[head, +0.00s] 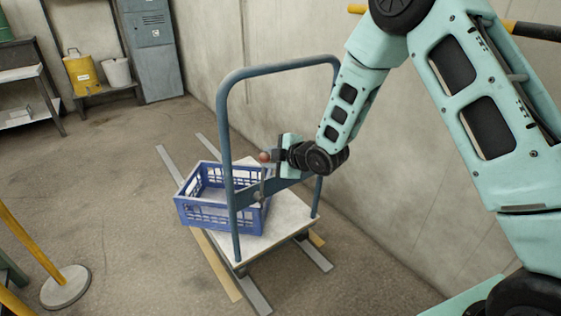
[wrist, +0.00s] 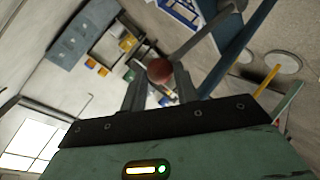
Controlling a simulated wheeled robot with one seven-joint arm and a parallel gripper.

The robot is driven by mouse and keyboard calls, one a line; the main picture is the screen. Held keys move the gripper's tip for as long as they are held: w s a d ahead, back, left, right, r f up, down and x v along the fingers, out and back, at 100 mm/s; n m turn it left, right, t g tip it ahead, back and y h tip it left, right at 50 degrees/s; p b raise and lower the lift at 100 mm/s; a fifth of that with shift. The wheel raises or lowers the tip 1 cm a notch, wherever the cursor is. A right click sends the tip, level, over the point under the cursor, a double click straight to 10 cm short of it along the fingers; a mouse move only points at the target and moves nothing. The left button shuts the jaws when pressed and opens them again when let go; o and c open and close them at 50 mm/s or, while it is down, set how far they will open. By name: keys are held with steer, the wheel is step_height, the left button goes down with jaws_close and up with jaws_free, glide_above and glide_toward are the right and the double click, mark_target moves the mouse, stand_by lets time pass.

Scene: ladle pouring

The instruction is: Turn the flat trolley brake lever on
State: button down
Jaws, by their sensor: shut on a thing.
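The flat trolley has a pale deck (head: 285,215) and a tall blue push handle (head: 228,130). A brake lever with a reddish-brown ball knob (head: 265,156) stands at the handle's crossbar (head: 280,184). In the wrist view the knob (wrist: 159,70) sits between my fingertips, with a grey rod (wrist: 205,36) running from it to the upper right. My gripper (head: 273,155) reaches in from the right and is shut on the lever at its knob. Part of the lever is hard to make out in the head view.
A blue crate (head: 205,213) stands on the deck. The concrete wall (head: 400,200) runs close along the right side. A yellow barrier post (head: 35,245) stands at the lower left. Open floor (head: 110,170) lies left of the trolley.

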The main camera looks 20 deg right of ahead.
steer(key=shift+s+a+n+h+b, duration=0.2)
steer(key=shift+a+n+h+b, duration=0.1)
steer(key=shift+a, duration=0.35)
steer(key=shift+s+a+n+h+b, duration=0.2)
steer(key=shift+a+h+b, duration=0.1)
steer(key=shift+a, duration=0.3)
steer(key=c, duration=1.1)
jaws_free()
steer(key=shift+a, duration=0.1)
steer(key=shift+o, duration=0.2)
steer(key=shift+r, duration=0.15)
